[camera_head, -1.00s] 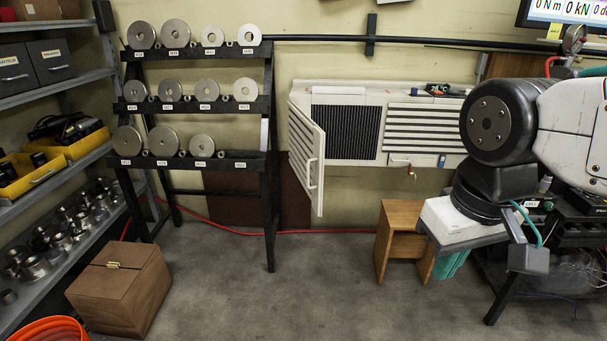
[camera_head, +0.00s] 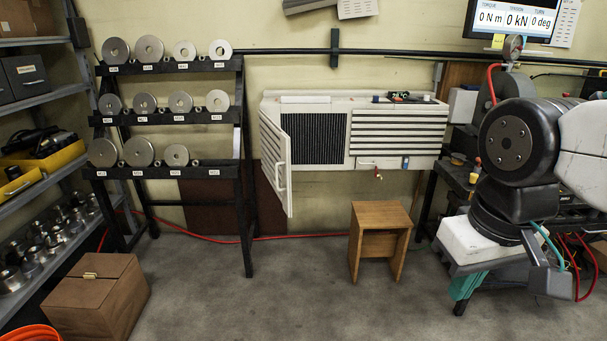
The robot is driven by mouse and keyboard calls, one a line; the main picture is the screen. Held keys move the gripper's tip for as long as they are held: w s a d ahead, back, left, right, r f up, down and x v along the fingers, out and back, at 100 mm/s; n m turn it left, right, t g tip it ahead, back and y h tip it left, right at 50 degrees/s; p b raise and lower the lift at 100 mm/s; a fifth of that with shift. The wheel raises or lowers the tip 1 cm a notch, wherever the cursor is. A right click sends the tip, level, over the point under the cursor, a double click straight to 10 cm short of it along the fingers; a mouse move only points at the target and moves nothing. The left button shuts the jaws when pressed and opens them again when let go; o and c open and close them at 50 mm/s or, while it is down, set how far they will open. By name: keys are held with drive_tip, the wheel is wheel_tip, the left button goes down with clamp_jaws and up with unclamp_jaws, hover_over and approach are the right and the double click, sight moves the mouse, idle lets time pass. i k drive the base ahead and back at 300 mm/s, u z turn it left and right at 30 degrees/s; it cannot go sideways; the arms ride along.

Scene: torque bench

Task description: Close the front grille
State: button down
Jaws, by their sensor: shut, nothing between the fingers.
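The white front grille (camera_head: 274,160) is a slatted door on the left end of a white wall unit (camera_head: 350,102). It stands open, swung out towards me from its left side, with a bar handle near its free edge. The dark finned opening (camera_head: 318,134) beside it is uncovered. My gripper (camera_head: 466,287) hangs below my wrist at the right, with a white body and teal fingers pointing down. The fingers are shut and empty, well to the right of the grille and not touching it.
A wooden stool (camera_head: 380,238) stands on the floor between the grille and my gripper. A black rack of discs (camera_head: 178,122) stands left of the grille. A brown box (camera_head: 97,300) sits at the lower left. The floor before the grille is clear, with a red hose along the wall.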

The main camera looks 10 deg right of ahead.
sight(275, 147)
drive_tip(key=z, duration=0.05)
drive_tip(key=i, duration=1.05)
drive_tip(key=u, duration=0.35)
